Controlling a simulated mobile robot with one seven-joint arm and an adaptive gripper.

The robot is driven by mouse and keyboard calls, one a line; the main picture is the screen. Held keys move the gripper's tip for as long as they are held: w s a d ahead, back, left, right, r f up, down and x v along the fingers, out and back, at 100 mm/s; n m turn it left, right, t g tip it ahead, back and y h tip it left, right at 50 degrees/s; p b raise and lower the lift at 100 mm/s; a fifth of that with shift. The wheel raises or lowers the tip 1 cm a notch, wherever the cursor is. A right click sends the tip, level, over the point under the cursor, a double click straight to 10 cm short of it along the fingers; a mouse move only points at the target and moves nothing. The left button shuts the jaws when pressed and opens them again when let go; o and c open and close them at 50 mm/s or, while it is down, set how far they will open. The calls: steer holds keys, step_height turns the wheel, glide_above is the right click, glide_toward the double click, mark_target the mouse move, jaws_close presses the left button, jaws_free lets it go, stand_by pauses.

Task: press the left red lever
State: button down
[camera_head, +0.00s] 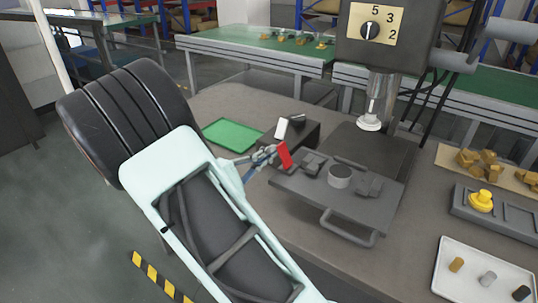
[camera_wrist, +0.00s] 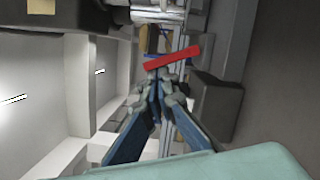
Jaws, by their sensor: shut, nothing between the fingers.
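A red lever (camera_head: 284,154) stands tilted at the left edge of the grey machine plate, beside a dark box. It also shows in the wrist view as a red bar (camera_wrist: 172,57) just beyond my fingertips. My gripper (camera_head: 270,154) is shut and empty, immediately left of the lever in the head view. In the wrist view my shut fingertips (camera_wrist: 160,82) point toward the bar. I cannot tell whether they touch it. My gripper hides part of the lever's surroundings. Only one red lever is visible.
The dark box (camera_head: 303,137) bears a white piece. A grey plate (camera_head: 300,196) with a round part and front handle lies right of the lever, near the press spindle (camera_head: 372,112). A green tray (camera_head: 233,134) lies behind my gripper. A white tray (camera_head: 470,264) is at right.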

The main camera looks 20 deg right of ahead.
steer(key=m+b, duration=0.2)
steer(key=s+m+b, duration=0.1)
steer(key=shift+d+r+y, duration=0.3)
steer(key=shift+d+r, duration=0.05)
steer(key=m+b, duration=0.2)
steer(key=s+m, duration=0.1)
steer(key=shift+d+r+y+b, duration=0.2)
steer(key=shift+d+y+b, duration=0.1)
steer(key=shift+b, duration=0.1)
steer(key=shift+s+r, duration=0.1)
steer(key=shift+r, duration=0.2)
steer(key=shift+w+a+r+p, duration=0.2)
steer(key=shift+w+r+p, duration=0.1)
steer(key=shift+w, duration=0.15)
steer(key=s+a+r+p, duration=0.1)
steer(key=a+r, duration=0.1)
steer(key=a, duration=0.8)
steer(key=shift+s+a+r, duration=0.15)
steer(key=shift+s+a, duration=0.05)
steer(key=shift+a, duration=0.2)
